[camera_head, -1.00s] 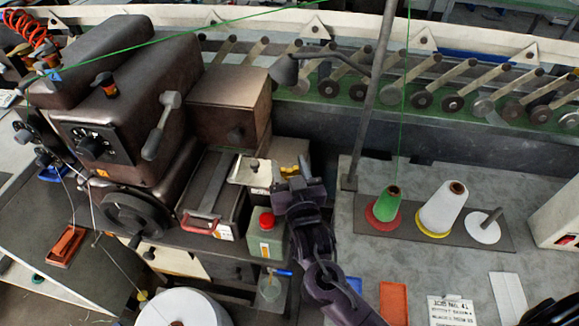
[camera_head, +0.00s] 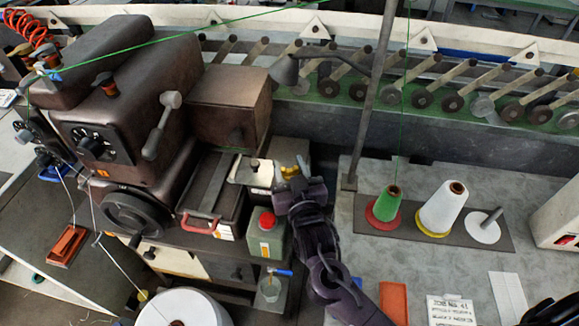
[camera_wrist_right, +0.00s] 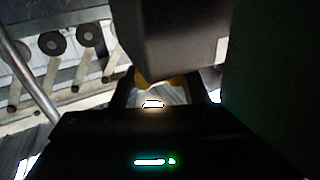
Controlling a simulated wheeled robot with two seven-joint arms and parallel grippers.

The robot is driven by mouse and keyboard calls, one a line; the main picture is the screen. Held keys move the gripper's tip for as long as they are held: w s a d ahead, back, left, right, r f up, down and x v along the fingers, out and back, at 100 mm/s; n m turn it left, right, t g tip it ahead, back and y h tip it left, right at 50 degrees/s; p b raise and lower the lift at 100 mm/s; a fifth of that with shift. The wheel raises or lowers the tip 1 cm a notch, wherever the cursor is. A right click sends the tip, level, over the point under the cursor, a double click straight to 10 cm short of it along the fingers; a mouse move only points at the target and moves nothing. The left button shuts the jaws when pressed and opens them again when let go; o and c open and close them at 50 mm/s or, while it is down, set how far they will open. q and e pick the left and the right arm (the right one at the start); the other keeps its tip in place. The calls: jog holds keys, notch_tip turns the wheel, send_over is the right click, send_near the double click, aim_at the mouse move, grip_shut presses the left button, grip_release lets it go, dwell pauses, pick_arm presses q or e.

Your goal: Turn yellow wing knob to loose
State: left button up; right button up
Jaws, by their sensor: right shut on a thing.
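The yellow wing knob (camera_head: 289,172) shows in the head view as a small yellow patch beside the metal plate, right of the dark machine housing. My right gripper (camera_head: 292,180) is at it and hides most of it. In the right wrist view, yellow parts of the knob (camera_wrist_right: 172,79) show between the fingers of my right gripper (camera_wrist_right: 150,88), below a dark block. The gripper is shut on the knob. The knob's exact angle cannot be made out. My left gripper is not in view.
A green can with a red cap (camera_head: 265,235) stands close to my right wrist. The machine housing (camera_head: 228,105) is just behind and left. A thin upright pole (camera_head: 372,100) and thread cones (camera_head: 440,208) stand to the right. Bare bench (camera_head: 450,268) lies in front of the cones.

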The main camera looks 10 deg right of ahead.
jog(key=shift+n+y, duration=0.3)
jog(key=shift+y, duration=0.2)
jog(key=n+g+y, duration=0.1)
jog(key=n+y, duration=0.2)
jog(key=y, duration=0.1)
jog(key=shift+d+y+p, duration=0.1)
jog(key=shift+y+p, duration=0.3)
jog(key=shift+n+g+y, duration=0.6)
jog(key=shift+n+y, duration=0.4)
jog(key=shift+y, duration=0.2)
jog(key=n+g+y, duration=0.1)
jog(key=y, duration=0.1)
jog(key=shift+n+g+y, duration=0.3)
jog(key=shift+n+g, duration=0.1)
jog(key=n+g+y+b, duration=0.2)
jog(key=shift+w+f+n+g+y, duration=0.1)
jog(key=shift+n+g+y, duration=0.2)
jog(key=shift+n+g+y+b, duration=1.3)
jog(key=shift+n+g+b, duration=0.2)
jog(key=shift+g, duration=0.7)
jog(key=shift+r, duration=0.2)
jog(key=o, duration=1)
jog(key=shift+c, duration=0.2)
